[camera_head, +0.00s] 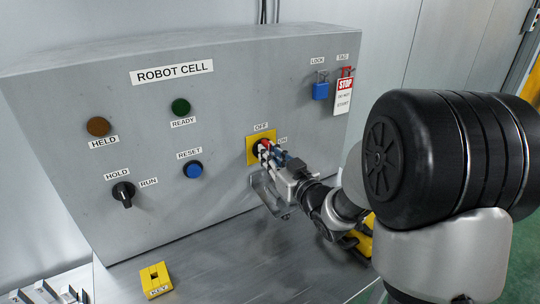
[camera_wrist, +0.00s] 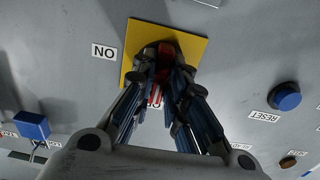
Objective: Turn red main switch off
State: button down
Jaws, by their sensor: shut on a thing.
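The red main switch (camera_head: 265,146) sits on a yellow plate (camera_head: 252,152) on the grey panel, with OFF above it and ON to its right. My gripper (camera_head: 264,153) is at the switch, its fingers shut on the red handle. In the wrist view, which is upside down, the red handle (camera_wrist: 158,70) shows between the fingertips (camera_wrist: 163,75) in front of the yellow plate (camera_wrist: 190,42). Its visible red part runs toward the OFF label, which the fingers partly cover. The fingers hide much of the handle, so its exact angle is unclear.
A blue padlock (camera_head: 320,91) and a STOP tag (camera_head: 344,95) hang at the panel's upper right. A blue reset button (camera_head: 193,170) and a black hold/run knob (camera_head: 123,194) are left of the switch. A yellow key block (camera_head: 155,280) lies on the metal shelf below.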

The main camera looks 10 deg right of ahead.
jog(key=c, duration=1.6)
grip_release()
jog(key=v, duration=0.7)
jog(key=shift+s, duration=0.25)
jog(key=shift+d, duration=0.1)
